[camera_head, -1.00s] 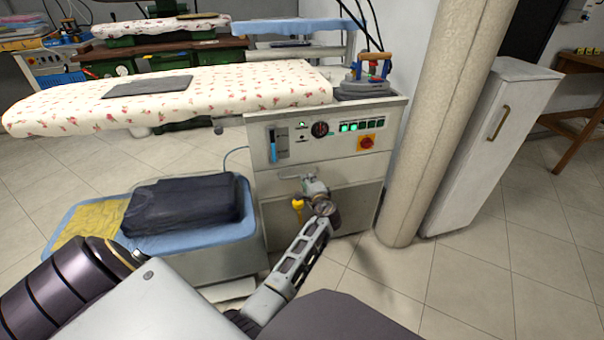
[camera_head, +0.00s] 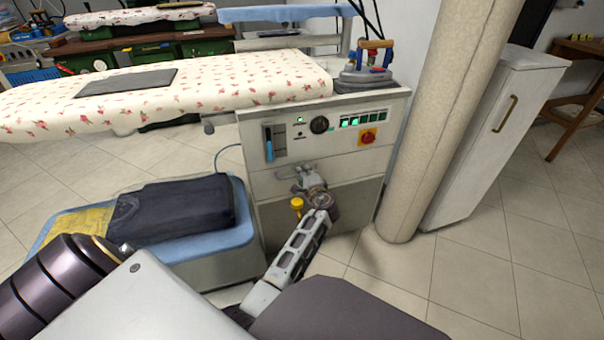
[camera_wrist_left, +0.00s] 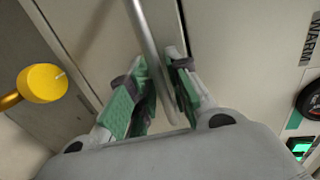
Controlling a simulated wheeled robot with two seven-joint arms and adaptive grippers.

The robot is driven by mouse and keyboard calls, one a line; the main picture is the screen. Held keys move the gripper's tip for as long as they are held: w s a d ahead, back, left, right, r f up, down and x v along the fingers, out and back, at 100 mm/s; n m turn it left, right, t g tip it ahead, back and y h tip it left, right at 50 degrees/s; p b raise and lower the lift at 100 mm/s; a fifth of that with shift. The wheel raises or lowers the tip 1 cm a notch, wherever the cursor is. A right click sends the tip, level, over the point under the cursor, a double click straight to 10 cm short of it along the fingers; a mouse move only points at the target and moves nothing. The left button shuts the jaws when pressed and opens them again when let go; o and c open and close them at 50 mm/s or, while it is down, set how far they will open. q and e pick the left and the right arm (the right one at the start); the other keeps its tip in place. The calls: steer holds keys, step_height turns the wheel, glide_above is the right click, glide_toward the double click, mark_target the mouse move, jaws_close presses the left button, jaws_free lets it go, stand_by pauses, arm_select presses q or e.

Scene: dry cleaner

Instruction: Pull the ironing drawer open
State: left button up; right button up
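The ironing drawer (camera_head: 350,170) is the pale strip low on the front of the ironing cabinet (camera_head: 345,110), below the control panel. A thin dark seam runs along its upper edge; I cannot tell whether it stands out at all. Its metal bar handle (camera_head: 285,172) shows in the head view. My left gripper (camera_head: 306,177) is at the handle. In the left wrist view the handle (camera_wrist_left: 147,35) runs between the green-padded fingers of my left gripper (camera_wrist_left: 158,68), which are drawn in close on both sides of the bar. My right gripper is not in view.
A yellow knob (camera_head: 297,204) stands out just below the handle. A blue-rimmed basket (camera_head: 225,240) with dark folded cloth is left of the cabinet. A round column (camera_head: 435,120) stands close on the right. Floor in front of the column is clear.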

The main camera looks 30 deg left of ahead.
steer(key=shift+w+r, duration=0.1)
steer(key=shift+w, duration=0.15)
arm_select(q)
jaws_close()
steer(key=shift+s+d, duration=0.1)
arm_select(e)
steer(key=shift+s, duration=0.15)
